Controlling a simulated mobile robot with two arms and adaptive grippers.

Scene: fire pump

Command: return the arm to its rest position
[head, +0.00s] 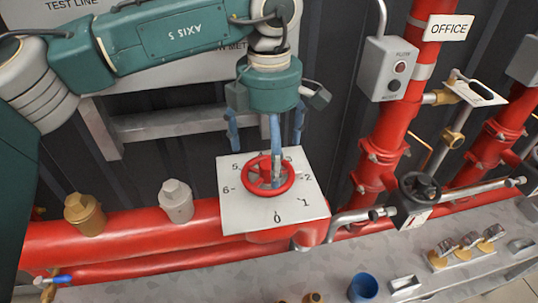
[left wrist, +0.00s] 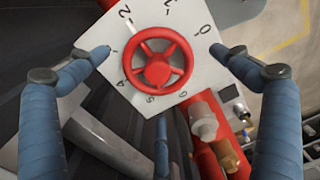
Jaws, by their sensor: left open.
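My left gripper (head: 266,145) comes in from the upper left on my green arm, fingers pointing down. Its blue fingers are spread and empty. It is above the red handwheel (head: 269,176), which sits on a white numbered dial plate (head: 240,210). One finger overlaps the wheel in the head view; contact cannot be told there. In the left wrist view the red handwheel (left wrist: 158,69) lies between two widely spread fingers, apart from both. A third finger (left wrist: 161,145) shows below the wheel. My right gripper is not in view.
A large red pipe (head: 130,237) runs below, with brass (head: 85,213) and grey (head: 176,200) fittings. A grey switch box (head: 390,68) and upright red pipe (head: 385,140) stand to the right. A blue cup (head: 363,288) is on the grey ledge at the front.

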